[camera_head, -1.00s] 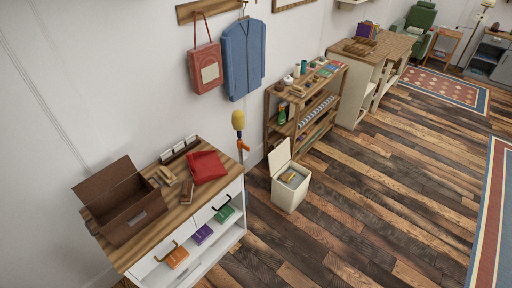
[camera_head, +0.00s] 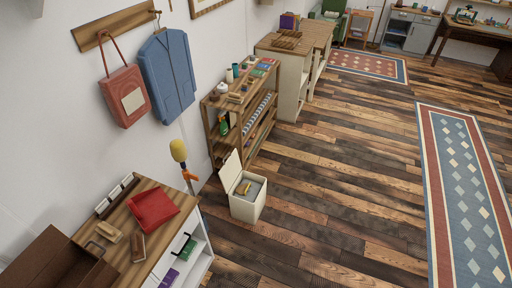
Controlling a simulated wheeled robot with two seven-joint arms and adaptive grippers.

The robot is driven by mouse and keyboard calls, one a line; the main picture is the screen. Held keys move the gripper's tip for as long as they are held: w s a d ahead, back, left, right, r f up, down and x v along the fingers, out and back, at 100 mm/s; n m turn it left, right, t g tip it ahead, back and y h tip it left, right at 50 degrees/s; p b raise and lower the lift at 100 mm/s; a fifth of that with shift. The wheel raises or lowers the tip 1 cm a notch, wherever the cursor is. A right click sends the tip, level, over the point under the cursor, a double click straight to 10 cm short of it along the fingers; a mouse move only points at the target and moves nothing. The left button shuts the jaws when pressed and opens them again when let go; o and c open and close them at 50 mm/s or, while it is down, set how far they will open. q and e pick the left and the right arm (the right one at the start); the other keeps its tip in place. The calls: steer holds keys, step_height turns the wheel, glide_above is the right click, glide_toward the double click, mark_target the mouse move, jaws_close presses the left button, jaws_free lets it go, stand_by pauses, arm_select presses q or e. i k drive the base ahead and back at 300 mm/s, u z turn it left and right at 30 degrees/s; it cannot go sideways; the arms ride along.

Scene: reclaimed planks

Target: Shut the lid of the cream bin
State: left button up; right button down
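The cream bin (camera_head: 246,206) stands on the plank floor, left of the picture's middle, between the white cabinet and the wooden shelf. Its lid (camera_head: 231,171) is raised and leans back toward the wall side. Inside the open bin lies a small yellowish item (camera_head: 243,187) on something grey. Neither of my grippers shows in the head view.
A white cabinet with a wooden top (camera_head: 165,241) stands at the lower left, with a red tray (camera_head: 153,210) and a brown box (camera_head: 55,265) on it. A wooden shelf (camera_head: 216,127) stands behind the bin. A yellow duster (camera_head: 178,151) stands upright nearby. Floor right of the bin is clear.

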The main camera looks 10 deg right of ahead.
mark_target(229, 171)
steer(key=z, duration=0.2)
steer(key=i, duration=1.35)
steer(key=u, duration=1.05)
steer(key=i, duration=0.5)
steer(key=u, duration=0.55)
